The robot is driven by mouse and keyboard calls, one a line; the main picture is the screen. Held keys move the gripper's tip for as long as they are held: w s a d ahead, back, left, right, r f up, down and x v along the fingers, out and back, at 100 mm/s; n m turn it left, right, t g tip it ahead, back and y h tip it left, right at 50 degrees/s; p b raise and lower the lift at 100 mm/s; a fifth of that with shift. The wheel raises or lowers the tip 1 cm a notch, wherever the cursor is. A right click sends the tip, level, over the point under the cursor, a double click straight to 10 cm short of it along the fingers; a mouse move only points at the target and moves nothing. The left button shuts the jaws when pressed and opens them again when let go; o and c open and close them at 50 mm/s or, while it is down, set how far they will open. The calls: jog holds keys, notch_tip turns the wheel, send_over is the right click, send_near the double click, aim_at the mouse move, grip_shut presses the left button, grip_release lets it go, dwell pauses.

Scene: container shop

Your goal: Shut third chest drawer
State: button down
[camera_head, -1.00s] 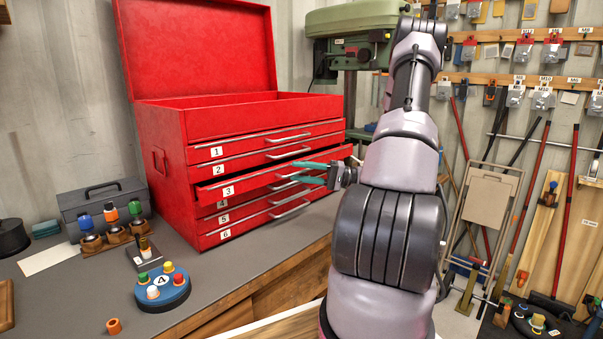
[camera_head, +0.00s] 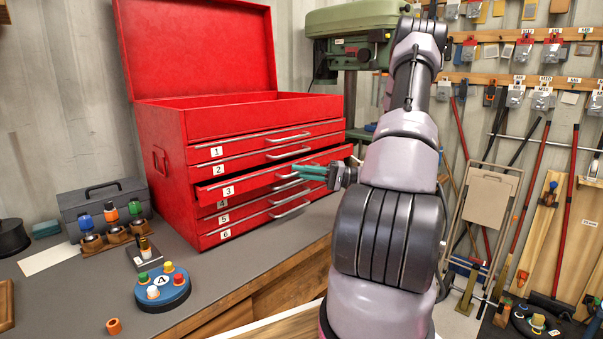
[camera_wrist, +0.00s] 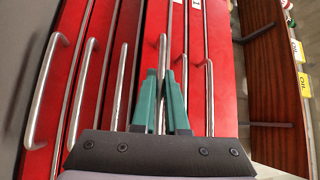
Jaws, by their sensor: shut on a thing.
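The red tool chest (camera_head: 165,130) stands on the bench with its lid up. Its third drawer (camera_head: 255,185), labelled 3, sticks out beyond the other fronts, leaving a dark gap above it. My gripper (camera_head: 297,168) has green fingers and is at the right part of this drawer's front. In the wrist view the two fingers (camera_wrist: 161,92) are closed around the third drawer's silver bar handle (camera_wrist: 162,55). The fingers and arm hide part of the drawer's right end in the head view.
Drawers 1, 2, 5 and 6 look flush; drawer 4 is mostly hidden under the third. A blue round block with coloured pegs (camera_head: 162,292), an orange ring (camera_head: 114,326) and a grey toolbox (camera_head: 100,205) sit on the bench. A green drill press (camera_head: 350,50) stands behind.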

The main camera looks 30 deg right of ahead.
dwell(0.8)
jog(key=w, duration=0.2)
jog(key=w+a, duration=0.1)
jog(key=w, duration=0.1)
jog(key=shift+a, duration=0.2)
jog(key=c, duration=0.9)
grip_release()
jog(key=shift+c, duration=0.2)
jog(key=v, duration=1.1)
jog(key=shift+a+r, duration=0.1)
